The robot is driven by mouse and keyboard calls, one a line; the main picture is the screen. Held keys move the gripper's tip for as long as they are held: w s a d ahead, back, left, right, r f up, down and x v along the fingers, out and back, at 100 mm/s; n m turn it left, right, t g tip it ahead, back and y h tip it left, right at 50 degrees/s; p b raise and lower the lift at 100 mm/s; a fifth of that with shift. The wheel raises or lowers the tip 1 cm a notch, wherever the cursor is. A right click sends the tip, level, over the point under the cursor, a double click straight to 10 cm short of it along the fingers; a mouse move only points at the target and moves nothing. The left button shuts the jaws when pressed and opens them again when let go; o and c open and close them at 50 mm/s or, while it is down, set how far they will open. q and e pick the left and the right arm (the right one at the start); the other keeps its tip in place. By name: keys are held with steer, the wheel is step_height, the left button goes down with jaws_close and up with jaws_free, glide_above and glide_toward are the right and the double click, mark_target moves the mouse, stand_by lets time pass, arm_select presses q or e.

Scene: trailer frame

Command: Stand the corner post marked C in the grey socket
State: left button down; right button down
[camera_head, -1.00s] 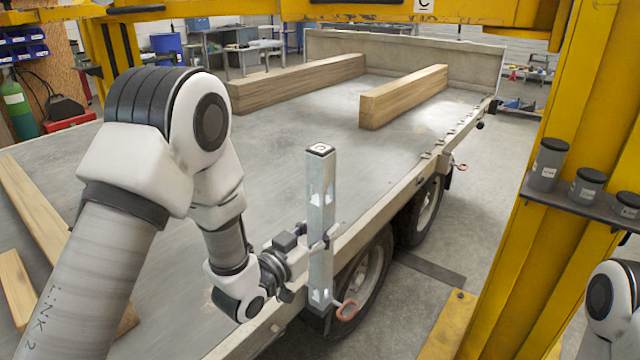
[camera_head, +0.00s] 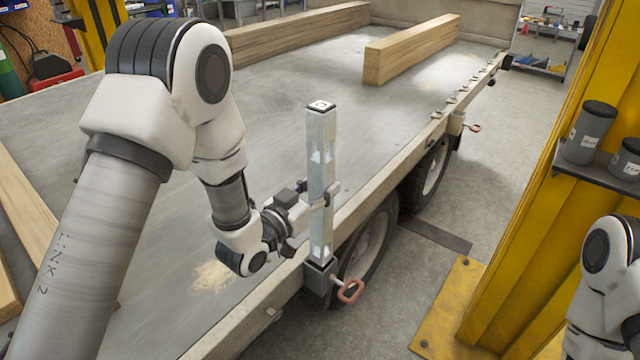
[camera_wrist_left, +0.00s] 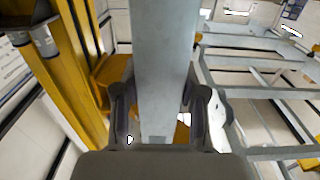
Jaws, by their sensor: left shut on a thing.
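The grey metal corner post (camera_head: 321,150) stands upright at the near side edge of the trailer. A small mark shows on its white top, too small to read. My left gripper (camera_head: 318,199) is shut on the post at about mid-height, from the left. The post's lower end meets a dark grey socket (camera_head: 317,287) on the trailer's side; how deep it sits inside cannot be told. In the left wrist view the post (camera_wrist_left: 165,65) stands between the two fingers (camera_wrist_left: 160,108). My right gripper is out of view.
A red-handled pin (camera_head: 350,291) sticks out beside the socket. Timber beams (camera_head: 415,50) lie on the trailer bed (camera_head: 270,120). A yellow frame post (camera_head: 530,220) with a shelf of dark canisters (camera_head: 590,132) stands at the right. Wheels (camera_head: 368,240) are below the bed edge.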

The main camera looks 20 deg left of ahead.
mark_target(315, 224)
arm_select(q)
steer(key=shift+f+b, duration=3.25)
steer(key=shift+f, duration=1.3)
steer(key=c, duration=0.6)
jaws_free()
